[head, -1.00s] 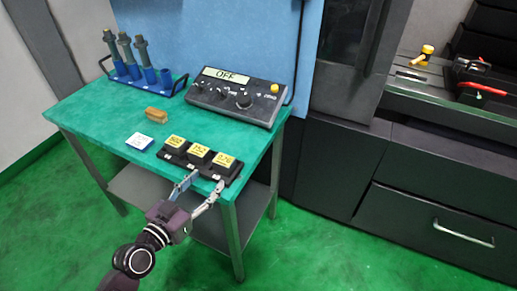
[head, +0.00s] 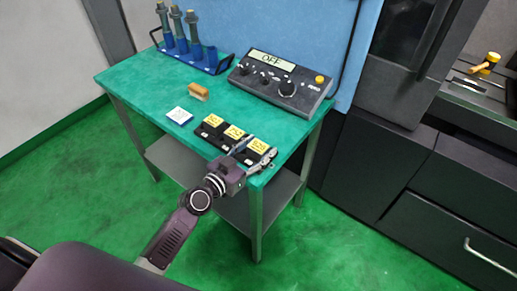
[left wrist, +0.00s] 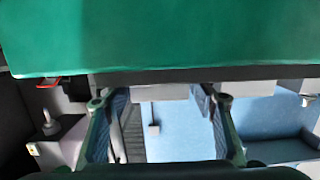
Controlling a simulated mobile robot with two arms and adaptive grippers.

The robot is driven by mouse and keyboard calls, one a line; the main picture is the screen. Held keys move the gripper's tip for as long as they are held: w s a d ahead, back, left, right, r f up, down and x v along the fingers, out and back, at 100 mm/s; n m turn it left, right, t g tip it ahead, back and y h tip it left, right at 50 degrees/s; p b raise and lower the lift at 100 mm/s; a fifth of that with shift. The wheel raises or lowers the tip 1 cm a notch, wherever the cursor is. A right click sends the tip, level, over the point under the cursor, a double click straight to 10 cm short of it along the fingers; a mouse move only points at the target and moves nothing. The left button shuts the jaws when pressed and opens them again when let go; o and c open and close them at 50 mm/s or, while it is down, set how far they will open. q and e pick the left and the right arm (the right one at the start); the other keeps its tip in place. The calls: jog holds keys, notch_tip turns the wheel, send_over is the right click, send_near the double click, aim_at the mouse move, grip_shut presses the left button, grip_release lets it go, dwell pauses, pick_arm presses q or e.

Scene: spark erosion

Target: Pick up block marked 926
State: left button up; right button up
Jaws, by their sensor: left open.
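Three yellow-topped blocks sit in a row in a black holder (head: 221,146): a left block (head: 214,120), a middle block (head: 234,132) and a right block (head: 258,146). Their marks are too small to read, so I cannot tell which is 926. My left gripper (head: 256,152) is open at the table's front edge, its fingers by the right block; I cannot tell whether they touch it. In the left wrist view both open fingers show, with an empty gap between the tips (left wrist: 162,100). My right gripper is not in view.
The green table (head: 140,82) also bears a white marked tile (head: 180,116), a wooden-handled brush (head: 198,92), a control box (head: 280,88) reading OFF, and a blue rack (head: 205,63) with grey cylindrical tools. A dark machine (head: 400,150) stands to the right.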

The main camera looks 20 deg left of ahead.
pick_arm(q)
jog(key=c, duration=1.2)
jog(key=shift+r, duration=0.1)
